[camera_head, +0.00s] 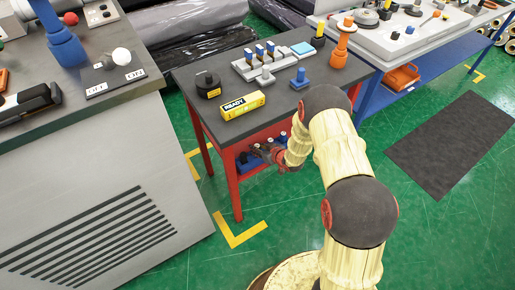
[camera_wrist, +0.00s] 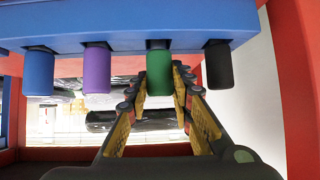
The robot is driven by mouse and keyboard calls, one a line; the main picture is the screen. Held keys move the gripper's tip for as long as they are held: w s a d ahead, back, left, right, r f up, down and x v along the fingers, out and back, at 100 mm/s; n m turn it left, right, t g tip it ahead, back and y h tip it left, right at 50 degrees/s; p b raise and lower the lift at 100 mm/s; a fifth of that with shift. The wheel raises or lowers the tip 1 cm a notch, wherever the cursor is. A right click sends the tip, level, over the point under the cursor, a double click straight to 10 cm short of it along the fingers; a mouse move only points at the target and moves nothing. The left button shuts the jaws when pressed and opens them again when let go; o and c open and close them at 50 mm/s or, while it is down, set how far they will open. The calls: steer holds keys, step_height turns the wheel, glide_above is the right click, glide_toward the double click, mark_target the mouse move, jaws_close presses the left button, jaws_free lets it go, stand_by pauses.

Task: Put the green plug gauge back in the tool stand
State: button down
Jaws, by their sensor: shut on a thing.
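The tool stand's blue rail (camera_wrist: 120,28) runs across the top of the wrist view. Below it, from left to right, are a blue handle (camera_wrist: 38,76), a purple handle (camera_wrist: 97,72), the green plug gauge (camera_wrist: 159,74) and a black handle (camera_wrist: 219,66). My gripper (camera_wrist: 160,86) is shut on the green plug gauge, with a finger at each side of it. The green gauge is in line with the others, its end at the rail; how far it is seated is hidden. In the head view my gripper (camera_head: 284,156) reaches beneath the red-legged table's top, beside the blue stand (camera_head: 250,163).
The dark table top (camera_head: 218,90) lies above my gripper and holds a yellow box (camera_head: 242,105), a black round piece (camera_head: 208,86) and an orange stand (camera_head: 341,48). A red table leg (camera_head: 230,190) stands left of my gripper.

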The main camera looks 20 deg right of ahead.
steer(key=c, duration=1.5)
jaws_free()
steer(key=shift+s, duration=0.1)
steer(key=shift+s+d+p, duration=0.35)
steer(key=shift+s+d, duration=0.2)
steer(key=shift+s, duration=0.8)
steer(key=shift+s+d+p, duration=0.3)
steer(key=shift+s+d, duration=0.3)
steer(key=shift+s, duration=0.8)
steer(key=shift+s+d+p, duration=0.35)
steer(key=shift+s+d, duration=0.2)
steer(key=shift+s, duration=0.8)
steer(key=v, duration=1.2)
